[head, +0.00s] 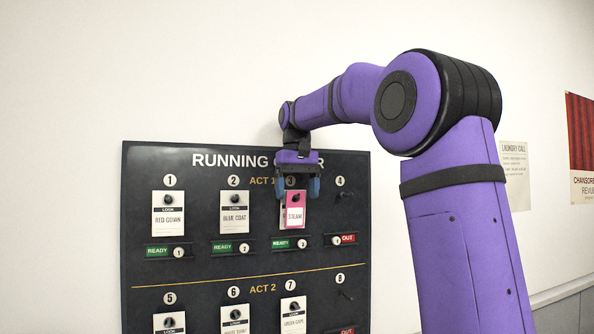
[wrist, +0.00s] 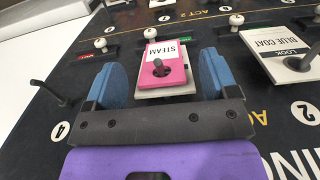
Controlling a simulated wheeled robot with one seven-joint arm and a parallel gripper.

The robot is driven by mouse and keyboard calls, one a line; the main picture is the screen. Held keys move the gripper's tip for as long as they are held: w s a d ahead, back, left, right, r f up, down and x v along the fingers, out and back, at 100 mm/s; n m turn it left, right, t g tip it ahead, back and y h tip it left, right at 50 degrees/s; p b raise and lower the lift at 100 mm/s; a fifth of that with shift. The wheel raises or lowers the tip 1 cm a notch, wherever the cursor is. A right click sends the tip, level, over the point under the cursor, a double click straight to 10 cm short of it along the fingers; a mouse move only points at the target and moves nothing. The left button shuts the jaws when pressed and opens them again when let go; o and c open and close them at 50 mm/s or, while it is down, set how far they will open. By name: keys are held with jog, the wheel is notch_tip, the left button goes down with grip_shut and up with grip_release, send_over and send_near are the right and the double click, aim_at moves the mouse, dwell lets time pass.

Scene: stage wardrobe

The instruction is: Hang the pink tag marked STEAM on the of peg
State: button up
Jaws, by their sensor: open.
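The pink tag marked STEAM (head: 295,214) is at position 3 of the top row, lying over a white card. In the wrist view the pink tag (wrist: 152,82) has a dark peg (wrist: 161,68) standing out through its upper part. A pale card edge (wrist: 182,91) shows behind the tag. My gripper (head: 298,190) is open, just in front of the tag's top. In the wrist view its blue fingers (wrist: 163,78) stand on either side of the tag, with gaps and nothing gripped.
The dark board (head: 150,278) has numbered pegs in two rows. White cards RED GOWN (head: 168,220) and BLUE COAT (head: 234,219) hang at 1 and 2. Peg 4 (head: 345,195) is bare above a red OUT slider (head: 347,239). Peg 8 (head: 345,294) is bare too.

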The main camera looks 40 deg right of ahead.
notch_tip(320, 180, up, 9)
dwell(0.4)
jog(key=s+a+f+n+t, duration=0.2)
jog(key=s+a+f+t, duration=0.1)
jog(key=s+a+f, duration=0.85)
jog(key=s+a+f+n+t, duration=0.1)
jog(key=s+a+f+t, duration=0.1)
jog(key=s+f, duration=1.4)
jog(key=shift+f+t, duration=0.3)
jog(key=shift+f, duration=0.3)
